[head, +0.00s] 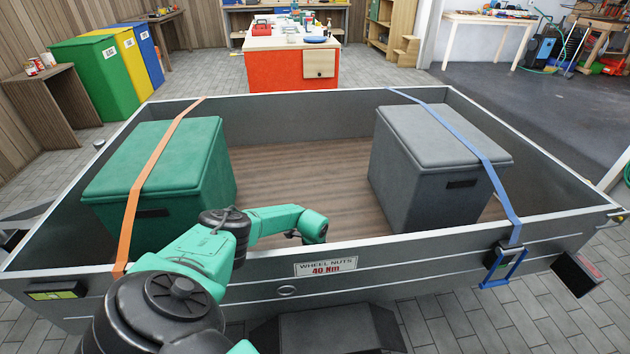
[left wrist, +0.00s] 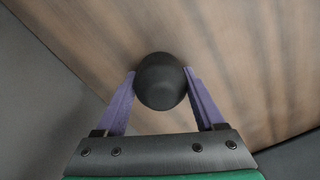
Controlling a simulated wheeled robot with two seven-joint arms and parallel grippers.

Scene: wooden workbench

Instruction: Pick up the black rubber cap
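The black rubber cap (left wrist: 160,82) is a dark, rounded piece in the left wrist view, in front of the wooden trailer floor (head: 300,180). The two purple fingers of my left gripper (left wrist: 160,76) lie along its left and right sides, with no gap showing, so they look shut on it. I cannot tell whether the cap touches the floor. In the head view my left arm reaches over the trailer's front wall (head: 392,246); its gripper and the cap are hidden behind that wall. My right gripper is not in view.
A green box (head: 165,170) with an orange strap stands left of my arm, and a grey box (head: 435,175) with a blue strap stands right. The floor between them is clear. Trailer walls surround this space. An orange workbench (head: 275,68) stands beyond.

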